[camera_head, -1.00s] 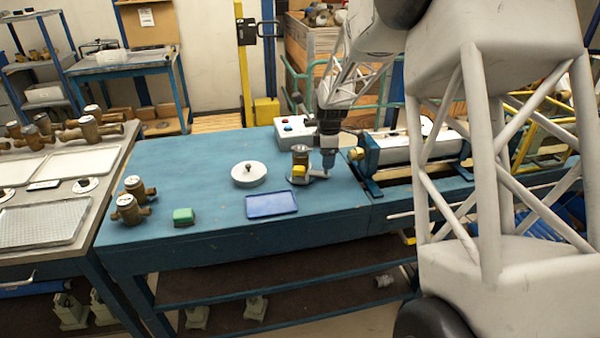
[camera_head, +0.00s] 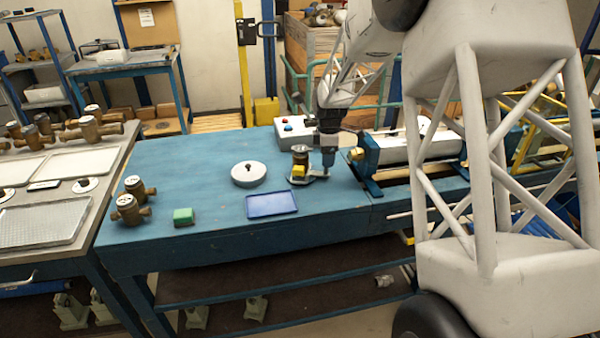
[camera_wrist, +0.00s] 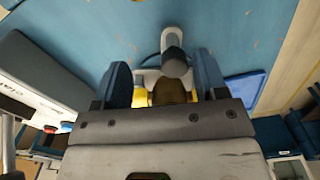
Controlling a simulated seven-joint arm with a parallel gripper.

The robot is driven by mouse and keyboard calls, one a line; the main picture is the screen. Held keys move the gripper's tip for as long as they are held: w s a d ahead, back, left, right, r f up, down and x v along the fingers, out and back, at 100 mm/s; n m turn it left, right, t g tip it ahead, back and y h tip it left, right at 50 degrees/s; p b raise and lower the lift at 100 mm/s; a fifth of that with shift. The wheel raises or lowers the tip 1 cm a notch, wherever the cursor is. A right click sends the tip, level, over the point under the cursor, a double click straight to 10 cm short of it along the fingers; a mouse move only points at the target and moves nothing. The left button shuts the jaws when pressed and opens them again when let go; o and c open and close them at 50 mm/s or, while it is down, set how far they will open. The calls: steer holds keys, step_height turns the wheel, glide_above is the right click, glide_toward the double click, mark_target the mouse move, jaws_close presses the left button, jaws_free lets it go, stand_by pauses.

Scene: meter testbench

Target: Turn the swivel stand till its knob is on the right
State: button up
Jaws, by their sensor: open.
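The swivel stand (camera_head: 316,178) is a small grey base on the blue bench. It carries a brass meter (camera_head: 300,155) with a yellow block (camera_head: 298,171) at its front. The stand's grey arm points right, beneath my gripper (camera_head: 328,166). In the wrist view the arm's pale round end (camera_wrist: 173,35) shows, with a dark grey upright piece (camera_wrist: 173,63) near it that looks like the knob. My open fingers (camera_wrist: 164,82) stand apart on both sides, with the brass body partly hidden behind the gripper. I cannot tell whether a finger touches the stand.
A blue tray (camera_head: 272,204) lies in front, and a green block (camera_head: 183,216) farther left. A white button box (camera_head: 294,131) is behind. A blue clamp fixture (camera_head: 371,160) stands close on the right.

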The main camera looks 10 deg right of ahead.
steer(key=shift+w+d, duration=0.1)
steer(key=shift+w, duration=0.8)
stand_by(0.9)
steer(key=o, duration=0.4)
steer(key=shift+o, duration=0.2)
steer(key=shift+r, duration=0.1)
steer(key=shift+r, duration=2.65)
steer(key=s+r, duration=0.1)
steer(key=r+n, duration=0.1)
steer(key=shift+s+r, duration=0.3)
steer(key=shift+s, duration=0.1)
